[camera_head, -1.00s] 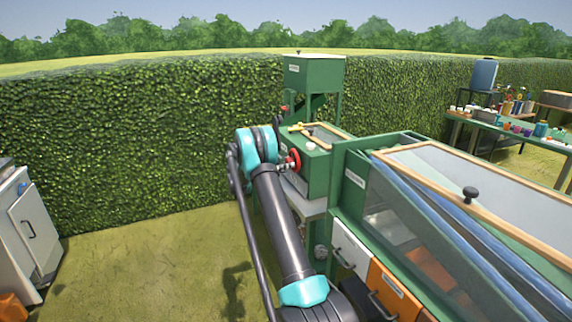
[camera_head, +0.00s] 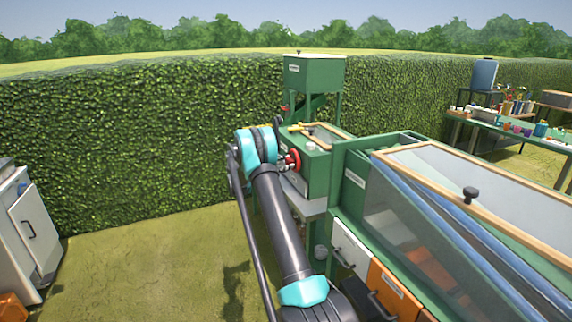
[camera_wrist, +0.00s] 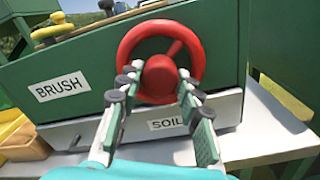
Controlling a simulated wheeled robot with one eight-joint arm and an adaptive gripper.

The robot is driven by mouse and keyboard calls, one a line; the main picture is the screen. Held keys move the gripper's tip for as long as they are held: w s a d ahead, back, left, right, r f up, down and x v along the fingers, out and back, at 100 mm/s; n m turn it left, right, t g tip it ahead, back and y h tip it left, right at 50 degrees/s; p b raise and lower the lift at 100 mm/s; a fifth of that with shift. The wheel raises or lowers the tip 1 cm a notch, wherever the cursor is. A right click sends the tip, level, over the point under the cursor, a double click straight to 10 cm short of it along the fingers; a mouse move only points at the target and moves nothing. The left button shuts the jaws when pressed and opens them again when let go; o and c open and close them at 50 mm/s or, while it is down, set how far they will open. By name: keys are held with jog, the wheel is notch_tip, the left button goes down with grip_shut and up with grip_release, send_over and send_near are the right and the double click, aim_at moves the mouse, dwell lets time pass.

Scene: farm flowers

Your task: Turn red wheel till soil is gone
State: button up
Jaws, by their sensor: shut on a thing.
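The red wheel (camera_wrist: 194,47) is on the front of a green box, above a label that reads SOIL (camera_wrist: 167,124). In the head view the red wheel (camera_head: 294,160) shows side-on at the box's left face. My gripper (camera_wrist: 160,82) reaches up to the wheel in the wrist view, with its two fingers on either side of the red hub, shut on the wheel. No soil can be made out in either view.
A BRUSH label (camera_wrist: 62,87) is left of the wheel. A yellow tray (camera_wrist: 18,135) is at the lower left. A green hopper (camera_head: 314,75) stands behind the box. A glass-sided cabinet (camera_head: 420,220) is close on the right. Grass is open on the left.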

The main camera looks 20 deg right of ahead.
jog(key=m+g, duration=0.1)
jog(key=m, duration=2.5)
dwell(0.3)
jog(key=o, duration=1.2)
jog(key=shift+c, duration=0.2)
jog(key=a, duration=1.2)
jog(key=shift+f, duration=0.1)
